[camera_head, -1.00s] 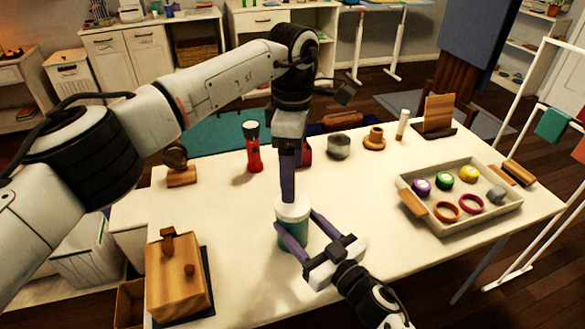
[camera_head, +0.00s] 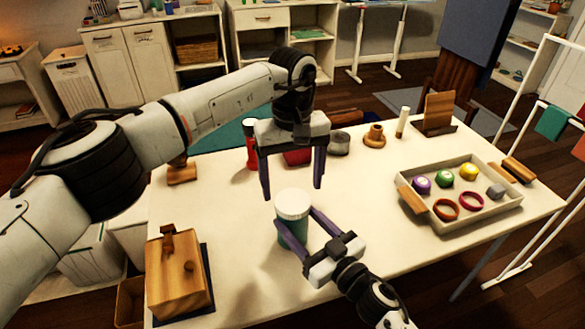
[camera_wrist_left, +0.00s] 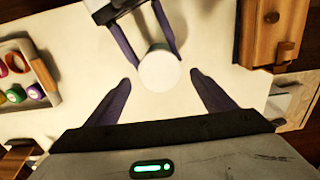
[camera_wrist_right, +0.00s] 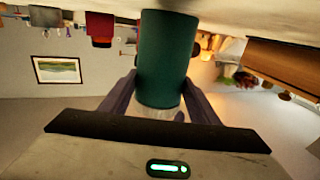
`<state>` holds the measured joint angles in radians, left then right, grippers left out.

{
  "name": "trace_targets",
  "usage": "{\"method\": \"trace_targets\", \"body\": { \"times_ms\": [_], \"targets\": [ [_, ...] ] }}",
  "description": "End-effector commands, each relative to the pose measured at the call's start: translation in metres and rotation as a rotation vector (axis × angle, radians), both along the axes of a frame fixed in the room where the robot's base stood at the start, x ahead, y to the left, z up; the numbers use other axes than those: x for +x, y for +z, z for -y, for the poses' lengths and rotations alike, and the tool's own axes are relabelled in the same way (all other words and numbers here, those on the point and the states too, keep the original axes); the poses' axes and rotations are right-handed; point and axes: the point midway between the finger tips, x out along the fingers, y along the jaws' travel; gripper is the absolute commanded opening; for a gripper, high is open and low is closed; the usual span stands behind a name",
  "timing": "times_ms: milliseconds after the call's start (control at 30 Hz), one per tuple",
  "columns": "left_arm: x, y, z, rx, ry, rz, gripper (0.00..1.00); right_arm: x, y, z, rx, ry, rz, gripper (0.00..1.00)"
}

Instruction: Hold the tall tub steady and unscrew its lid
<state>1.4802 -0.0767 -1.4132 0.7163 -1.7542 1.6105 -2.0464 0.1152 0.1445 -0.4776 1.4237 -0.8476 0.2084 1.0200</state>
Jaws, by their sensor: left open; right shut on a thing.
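The tall tub (camera_head: 291,235) is green with a white lid (camera_head: 292,205) and stands upright on the table. My right gripper (camera_head: 294,231) is shut around the tub's body from the front right; the right wrist view shows the green body (camera_wrist_right: 166,62) between its fingers. My left gripper (camera_head: 292,188) is open and empty, pointing down above and just behind the lid. In the left wrist view the round white lid (camera_wrist_left: 160,71) lies ahead between the spread left fingers, apart from them. The lid sits on the tub; whether it is loose I cannot tell.
A wooden box (camera_head: 178,276) stands at the table's front left. A grey tray (camera_head: 480,222) with rings and coloured round items is on the right. A red flashlight (camera_head: 251,148), a grey pot (camera_head: 340,144) and a wooden piece (camera_head: 374,137) stand behind. Bare table surrounds the tub.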

Motion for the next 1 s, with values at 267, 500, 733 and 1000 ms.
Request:
{"method": "trace_targets", "body": {
  "times_ms": [267, 500, 733, 1000],
  "targets": [
    [0.0, -0.035, 0.0, 0.0, 0.002, 0.0, 0.77, 0.0, 0.0, 0.0, 0.0, 0.0, 0.0, 0.0],
    [0.0, -0.04, 0.0, 0.0, 0.002, 0.0, 0.77, 0.0, 0.0, 0.0, 0.0, 0.0, 0.0, 0.0],
    [0.0, -0.04, 0.0, 0.0, 0.002, 0.001, 0.6, 0.0, 0.0, 0.0, 0.0, 0.0, 0.0, 0.0],
    [0.0, -0.04, 0.0, 0.0, 0.002, 0.001, 0.33, 0.0, 0.0, 0.0, 0.0, 0.0, 0.0, 0.0]
  ]
}}
